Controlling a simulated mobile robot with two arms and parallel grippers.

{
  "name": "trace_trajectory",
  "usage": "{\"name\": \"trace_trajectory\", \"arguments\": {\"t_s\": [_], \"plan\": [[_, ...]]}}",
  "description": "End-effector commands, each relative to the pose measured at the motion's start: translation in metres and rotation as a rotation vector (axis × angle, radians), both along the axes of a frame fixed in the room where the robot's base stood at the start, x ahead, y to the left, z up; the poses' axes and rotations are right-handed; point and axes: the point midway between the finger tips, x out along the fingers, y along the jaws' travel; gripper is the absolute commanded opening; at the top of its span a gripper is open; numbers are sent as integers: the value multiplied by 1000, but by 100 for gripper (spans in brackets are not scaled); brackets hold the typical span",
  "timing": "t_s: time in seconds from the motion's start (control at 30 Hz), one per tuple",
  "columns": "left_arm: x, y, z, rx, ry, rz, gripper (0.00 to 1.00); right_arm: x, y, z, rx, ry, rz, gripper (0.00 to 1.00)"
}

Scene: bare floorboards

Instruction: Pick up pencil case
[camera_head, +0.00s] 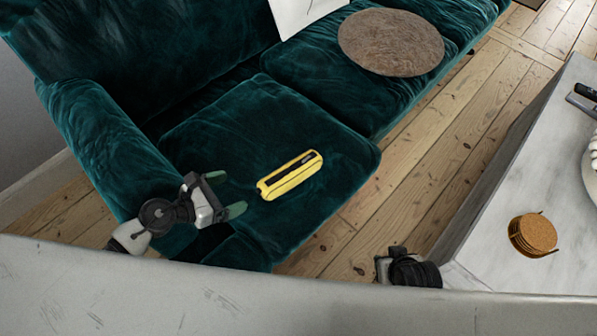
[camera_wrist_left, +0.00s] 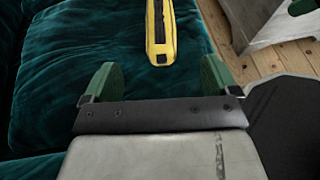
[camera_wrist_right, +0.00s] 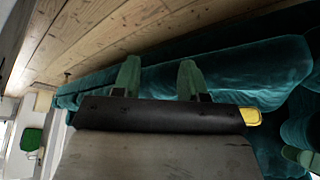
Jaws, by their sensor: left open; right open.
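The yellow pencil case (camera_head: 291,176) with a dark strip along its top lies on the seat of the green velvet sofa (camera_head: 225,125). My left gripper (camera_head: 228,194) is open and empty, a little to the left of the case's near end and apart from it. In the left wrist view the case (camera_wrist_left: 161,40) lies ahead of and between the open fingers (camera_wrist_left: 157,82). In the right wrist view my right gripper (camera_wrist_right: 158,78) is open and empty, and a bit of the yellow case (camera_wrist_right: 251,116) shows beside its base. Its fingers are not visible in the head view.
A round brown cushion (camera_head: 391,42) and a white sheet (camera_head: 298,12) lie farther along the sofa. A pale table (camera_head: 490,225) at the right holds a stack of cork coasters (camera_head: 534,234). Bare floorboards (camera_head: 440,140) run between sofa and table.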

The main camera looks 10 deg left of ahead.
Motion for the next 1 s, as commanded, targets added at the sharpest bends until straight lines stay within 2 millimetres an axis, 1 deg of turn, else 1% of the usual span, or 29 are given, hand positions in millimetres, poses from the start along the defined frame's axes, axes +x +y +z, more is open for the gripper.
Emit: {"name": "trace_trajectory", "arguments": {"t_s": [0.03,0.17,0.3,0.43,0.53,0.6,0.7,0.9,1.0], "plan": [[0,0,-9,-1,1,0,89,4,1,5,5,-27,1,43],[0,0,-21,-2,0,2,89,14,4,30,18,-96,3,43],[0,0,-36,-2,1,2,89,20,6,61,34,-180,5,43],[0,0,-50,-2,1,2,89,22,8,93,50,-261,8,43],[0,0,-57,-3,0,2,89,21,8,113,59,-307,9,43],[1,-1,-58,-3,0,3,89,20,8,121,62,-325,9,43],[8,-8,-62,-6,0,4,89,19,8,127,64,-334,9,43],[29,-30,-73,-5,-2,4,89,22,9,128,68,-353,11,43],[34,-36,-77,-5,-1,3,89,24,10,130,72,-368,12,43]]}}
